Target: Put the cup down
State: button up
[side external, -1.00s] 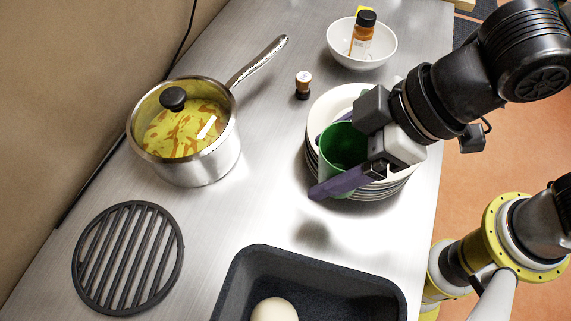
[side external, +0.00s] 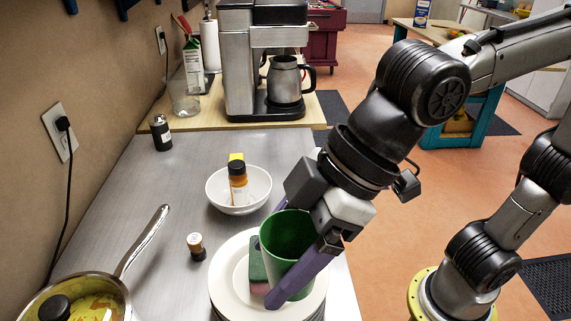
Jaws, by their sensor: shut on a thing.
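A green cup (side external: 291,232) is held by my gripper (side external: 272,256), with one purple finger across its near right side and the other mostly hidden behind it. The cup is roughly upright, with its mouth up and slightly tilted. In the picture it overlaps the top of a stack of white plates (side external: 228,290). I cannot tell whether its base touches the top plate. A green and pink sponge (side external: 257,272) shows on the plate, just left of the cup and partly hidden by it.
A white bowl (side external: 216,190) with an orange bottle (side external: 238,183) stands behind the plates. A lidded pot (side external: 105,290) is at bottom left. A coffee maker (side external: 240,65) stands further back. Counter (side external: 160,200) is clear left of the bowl.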

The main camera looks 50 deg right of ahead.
jog(key=w+d+m+t+h, duration=0.2)
jog(key=w+d+m, duration=0.2)
jog(key=w+d, duration=0.55)
jog(key=w+d+m+h, duration=0.2)
jog(key=w+d+m, duration=0.3)
jog(key=d, duration=0.9)
jog(key=w+d+m+h, duration=0.2)
jog(key=w+d+m, duration=0.3)
jog(key=d, duration=0.9)
jog(key=shift+n, duration=0.6)
jog(key=w+f, duration=0.4)
jog(key=w+d+f, duration=0.1)
jog(key=w+f, duration=0.4)
jog(key=w+d+f, duration=0.1)
jog(key=w+f, duration=0.3)
jog(key=shift+w+f, duration=0.7)
jog(key=shift+f, duration=0.1)
jog(key=shift+w+d+f, duration=0.1)
jog(key=shift+w+f, duration=0.1)
jog(key=shift+f, duration=1.5)
jog(key=shift+f, duration=0.15)
